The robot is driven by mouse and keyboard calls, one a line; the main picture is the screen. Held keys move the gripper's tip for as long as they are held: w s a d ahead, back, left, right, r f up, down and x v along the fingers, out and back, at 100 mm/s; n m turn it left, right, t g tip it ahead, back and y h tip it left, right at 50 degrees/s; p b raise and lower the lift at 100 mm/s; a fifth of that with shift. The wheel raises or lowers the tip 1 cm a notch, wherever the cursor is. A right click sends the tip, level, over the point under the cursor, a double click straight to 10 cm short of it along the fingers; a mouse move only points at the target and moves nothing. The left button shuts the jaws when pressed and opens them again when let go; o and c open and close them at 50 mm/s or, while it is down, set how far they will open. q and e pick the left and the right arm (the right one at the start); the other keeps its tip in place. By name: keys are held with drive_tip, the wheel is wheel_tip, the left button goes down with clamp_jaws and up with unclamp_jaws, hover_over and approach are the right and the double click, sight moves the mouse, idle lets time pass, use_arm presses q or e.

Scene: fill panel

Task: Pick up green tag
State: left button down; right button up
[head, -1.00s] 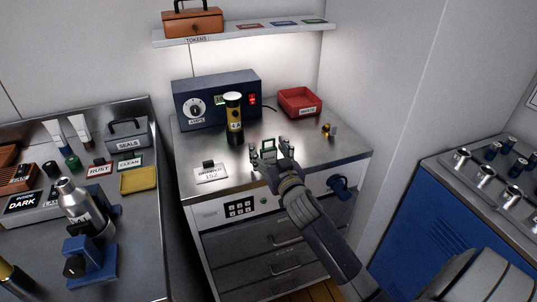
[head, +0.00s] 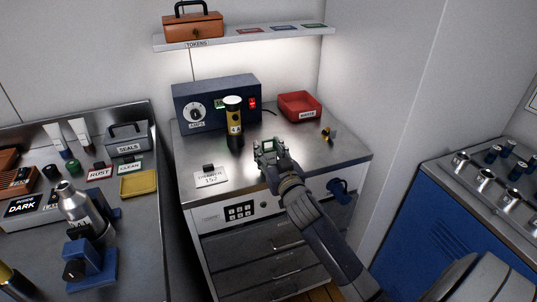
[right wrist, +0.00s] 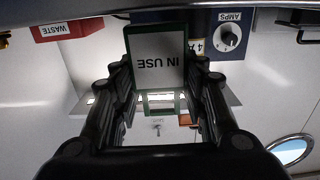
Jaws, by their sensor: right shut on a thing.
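The green tag (right wrist: 156,62) is a pale plate with dark green edging, and it reads "IN USE" upside down in the right wrist view. It sits between the fingers of my right gripper (right wrist: 163,82), which is shut on it. In the head view my right gripper (head: 268,150) is over the front part of the metal-topped cabinet (head: 325,158). There the tag is small and mostly hidden by the fingers. My left gripper is not in view.
A yellow-and-black cylinder (head: 234,122) stands before the blue AMPS box (head: 190,92). A red WASTE tray (head: 299,105) is behind right, with a small brass part (head: 328,135) near it. A white card stand (head: 211,177) is left of the gripper. The cabinet top's right side is mostly clear.

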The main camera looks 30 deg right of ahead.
wheel_tip(320, 180, up, 3)
drive_tip(key=shift+s+f, duration=0.1)
drive_tip(key=a+r+b+v, duration=0.1)
drive_tip(key=a+b+v, duration=0.1)
drive_tip(key=v, duration=1.3)
drive_tip(key=shift+a, duration=0.55)
